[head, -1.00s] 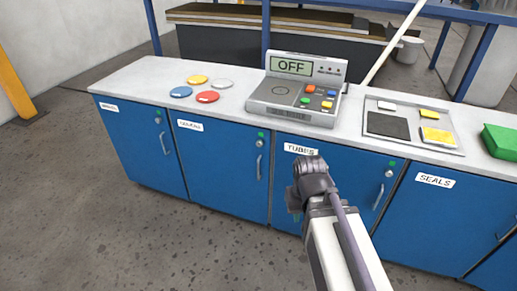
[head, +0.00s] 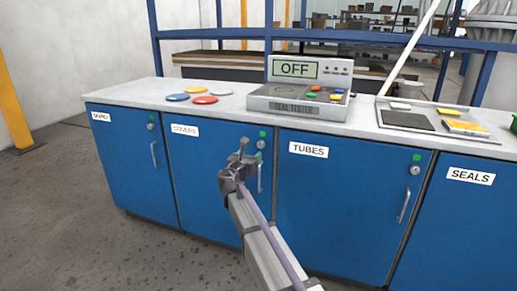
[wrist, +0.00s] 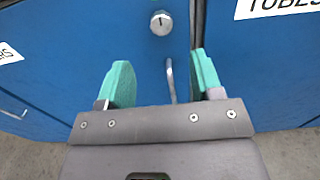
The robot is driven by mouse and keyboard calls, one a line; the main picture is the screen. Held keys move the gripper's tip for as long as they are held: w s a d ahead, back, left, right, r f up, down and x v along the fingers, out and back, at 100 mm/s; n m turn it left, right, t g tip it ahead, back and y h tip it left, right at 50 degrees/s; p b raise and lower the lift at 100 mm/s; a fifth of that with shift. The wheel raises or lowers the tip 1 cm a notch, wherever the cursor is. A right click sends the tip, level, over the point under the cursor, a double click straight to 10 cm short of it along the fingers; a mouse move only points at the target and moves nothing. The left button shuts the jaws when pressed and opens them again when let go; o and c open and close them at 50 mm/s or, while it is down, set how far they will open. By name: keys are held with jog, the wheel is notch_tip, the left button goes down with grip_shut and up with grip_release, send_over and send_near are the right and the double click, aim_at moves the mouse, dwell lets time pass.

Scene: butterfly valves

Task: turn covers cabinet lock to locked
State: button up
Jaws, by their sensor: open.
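The covers cabinet (head: 210,190) is a blue door labelled COVERS, left of the TUBES cabinet in the head view. Its round silver lock (head: 260,144) is at the door's upper right, under a small green indicator (head: 262,134). In the wrist view the lock (wrist: 161,22) shows a short dark slot, close to vertical, at the top centre. The door's handle (wrist: 170,80) is below it, between the fingers. My gripper (wrist: 161,60) is open and empty, its teal fingers apart below the lock. In the head view my gripper (head: 250,160) partly covers the door.
The TUBES cabinet (head: 340,210) and SEALS cabinet (head: 465,225) are to the right, another cabinet (head: 130,165) to the left. On the countertop (head: 225,112) are coloured discs (head: 198,98), a tester reading OFF (head: 295,90) and a tray (head: 440,120). Floor in front is clear.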

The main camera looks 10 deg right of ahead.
aim_at(260, 145)
jog(key=x, duration=1)
jog(key=shift+w+d, duration=0.2)
jog(key=shift+c, duration=0.3)
jog(key=c, duration=0.9)
jog(key=shift+o, duration=0.2)
